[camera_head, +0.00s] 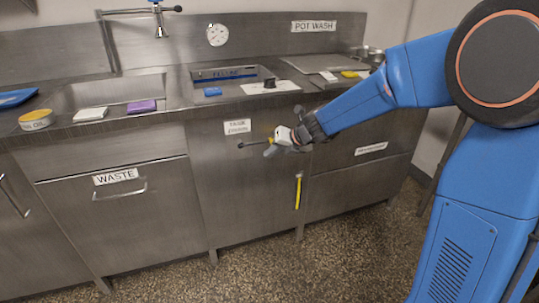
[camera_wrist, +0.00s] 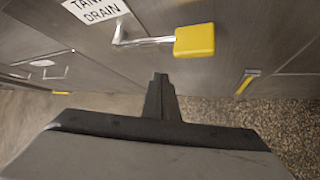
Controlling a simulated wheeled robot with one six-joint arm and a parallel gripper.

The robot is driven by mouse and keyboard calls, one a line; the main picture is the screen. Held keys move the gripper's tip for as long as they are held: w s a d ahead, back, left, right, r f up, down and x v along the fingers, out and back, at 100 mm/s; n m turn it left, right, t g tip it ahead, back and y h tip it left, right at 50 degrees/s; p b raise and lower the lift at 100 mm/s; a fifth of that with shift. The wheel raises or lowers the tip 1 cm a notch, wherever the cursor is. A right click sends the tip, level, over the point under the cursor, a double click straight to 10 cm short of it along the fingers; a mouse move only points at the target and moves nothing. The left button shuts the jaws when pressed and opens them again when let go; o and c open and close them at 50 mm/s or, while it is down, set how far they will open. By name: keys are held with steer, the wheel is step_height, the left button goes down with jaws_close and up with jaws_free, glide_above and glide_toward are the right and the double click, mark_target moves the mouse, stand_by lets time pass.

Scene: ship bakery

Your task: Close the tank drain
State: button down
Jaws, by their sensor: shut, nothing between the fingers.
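The TANK DRAIN label (camera_head: 237,127) is on the steel cabinet front below the counter. Just under it is the drain lever (camera_head: 250,144), a bent metal rod with a yellow grip. In the wrist view the lever's yellow grip (camera_wrist: 194,40) points right from the pivot, so the lever lies about level. The label (camera_wrist: 95,8) is partly cut off at the top there. My gripper (camera_head: 269,152) is shut and empty, close by the grip's end in the head view. In the wrist view the closed fingertips (camera_wrist: 160,78) are below the grip, with a visible gap in the picture.
Another yellow handle (camera_head: 298,191) hangs upright on the cabinet front, lower right. The WASTE drawer (camera_head: 118,190) with its bar handle is to the left. Sinks, a white sponge (camera_head: 90,114) and a purple sponge (camera_head: 142,106) are on the counter. The floor (camera_head: 250,265) in front is clear.

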steer(key=s+d+r, duration=0.1)
steer(key=s+r, duration=0.3)
steer(key=r, duration=0.1)
steer(key=shift+d, duration=0.2)
steer(key=s+d+n+h, duration=0.2)
steer(key=s+d+n, duration=0.5)
steer(key=s+n, duration=0.4)
steer(key=s+d+f+n+g+h, duration=0.1)
steer(key=s+d+n+h, duration=0.1)
steer(key=s+d+n, duration=0.5)
steer(key=s+d+n+h, duration=0.2)
steer(key=s+d+n, duration=0.6)
steer(key=s+n, duration=0.8)
steer(key=s, duration=0.3)
steer(key=shift+s+f+n+g+h, duration=0.15)
steer(key=shift+f+n+g+h, duration=0.05)
steer(key=shift+n+g+h, duration=0.2)
